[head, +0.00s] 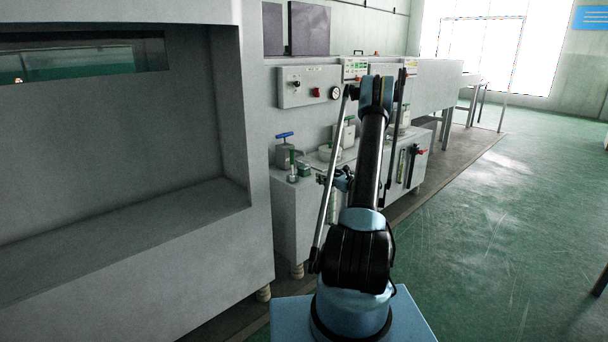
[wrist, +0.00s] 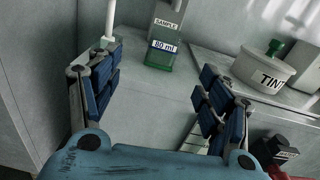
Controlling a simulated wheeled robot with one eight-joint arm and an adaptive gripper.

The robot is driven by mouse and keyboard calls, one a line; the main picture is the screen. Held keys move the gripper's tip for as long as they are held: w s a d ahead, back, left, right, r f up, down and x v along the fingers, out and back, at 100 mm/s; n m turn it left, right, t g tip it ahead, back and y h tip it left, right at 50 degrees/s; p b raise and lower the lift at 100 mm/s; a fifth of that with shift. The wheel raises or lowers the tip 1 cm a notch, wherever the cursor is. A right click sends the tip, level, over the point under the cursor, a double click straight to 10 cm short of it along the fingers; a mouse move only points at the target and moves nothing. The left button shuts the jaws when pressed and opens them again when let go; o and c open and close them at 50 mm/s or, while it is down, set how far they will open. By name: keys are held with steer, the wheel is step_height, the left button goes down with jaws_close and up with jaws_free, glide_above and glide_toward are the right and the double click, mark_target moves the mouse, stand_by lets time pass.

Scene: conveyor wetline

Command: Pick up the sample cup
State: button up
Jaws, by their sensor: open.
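A small green cup (wrist: 160,58) with an "80 ml" label stands upright on a grey counter in the wrist view, between and beyond my fingertips. A grey body marked "SAMPLE" (wrist: 167,20) is right behind it; I cannot tell whether the two are joined. In the head view my gripper (head: 325,181) is small, just right of the green item.
A white pot marked "TINT" (wrist: 266,73) with a green-topped part stands right of the cup. A thin white post (wrist: 109,22) rises behind my left finger. In the head view a blue-handled valve (head: 285,145) stands at the counter's left, beside the big grey cabinet (head: 262,250).

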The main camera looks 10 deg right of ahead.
mark_target(307, 169)
steer(key=shift+m+t, duration=0.3)
steer(key=shift+m, duration=0.1)
steer(key=x, duration=0.5)
steer(key=f+x, duration=0.1)
steer(key=x, duration=1.1)
steer(key=shift+w+d+f, duration=0.25)
steer(key=shift+d, duration=0.05)
steer(key=shift+c, duration=0.3)
steer(key=c, duration=1.2)
